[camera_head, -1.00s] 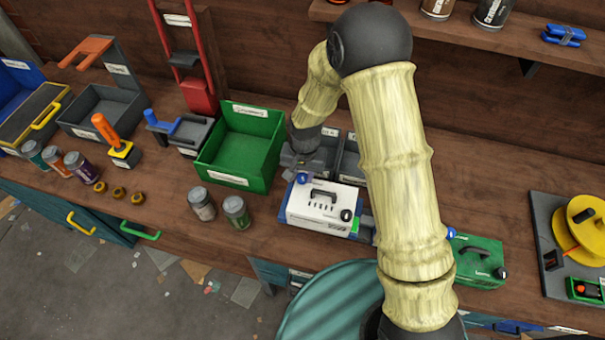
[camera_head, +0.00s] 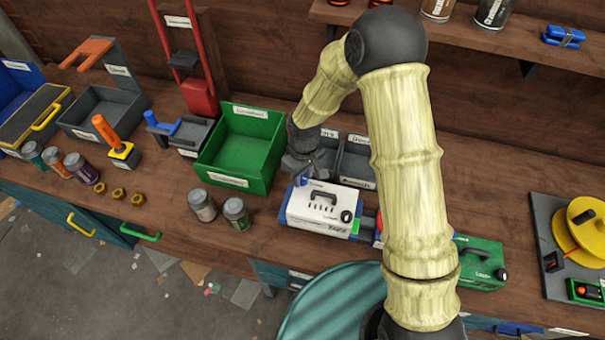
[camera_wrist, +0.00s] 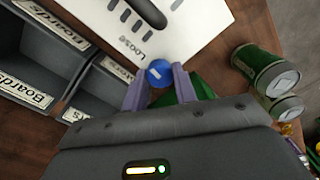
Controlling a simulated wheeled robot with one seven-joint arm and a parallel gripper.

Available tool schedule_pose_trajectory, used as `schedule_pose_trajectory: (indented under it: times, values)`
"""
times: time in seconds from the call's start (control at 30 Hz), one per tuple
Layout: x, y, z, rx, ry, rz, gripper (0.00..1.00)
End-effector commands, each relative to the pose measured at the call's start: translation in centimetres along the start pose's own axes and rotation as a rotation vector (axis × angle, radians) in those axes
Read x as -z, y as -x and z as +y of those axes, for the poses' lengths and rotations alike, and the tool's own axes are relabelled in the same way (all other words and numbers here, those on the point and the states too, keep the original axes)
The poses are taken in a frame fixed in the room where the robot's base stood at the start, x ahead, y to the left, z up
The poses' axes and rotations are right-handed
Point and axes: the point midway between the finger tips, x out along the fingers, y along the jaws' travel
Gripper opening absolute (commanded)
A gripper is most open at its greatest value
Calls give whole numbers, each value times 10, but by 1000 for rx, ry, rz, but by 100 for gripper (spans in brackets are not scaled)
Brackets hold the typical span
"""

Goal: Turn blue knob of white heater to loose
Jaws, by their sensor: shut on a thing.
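The white heater (camera_head: 318,226) stands on the bench, with a dark handle and slots on its top. Its blue knob (camera_head: 304,182) is at the back left corner, partly covered by my gripper (camera_head: 301,174) in the head view. In the wrist view the round blue knob (camera_wrist: 159,72) has a pale mark on its face. It sits between the two fingertips of my gripper (camera_wrist: 161,76), which is shut on it. A printed word "Loose" (camera_wrist: 133,50) shows on the white top (camera_wrist: 185,45) beside the knob.
A green bin (camera_head: 230,181) stands left of the heater and grey bins (camera_head: 357,165) stand behind it. Two cans (camera_head: 236,213) stand at the front left. A green box (camera_head: 480,263) is to the right, partly behind my arm.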

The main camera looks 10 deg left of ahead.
Motion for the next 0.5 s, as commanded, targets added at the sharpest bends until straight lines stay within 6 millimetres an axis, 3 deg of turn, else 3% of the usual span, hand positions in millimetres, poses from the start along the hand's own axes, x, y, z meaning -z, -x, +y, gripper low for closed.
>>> schedule_pose_trajectory:
  times: [0.5]
  values:
    - [1,2,0,-1,489,-14,5]
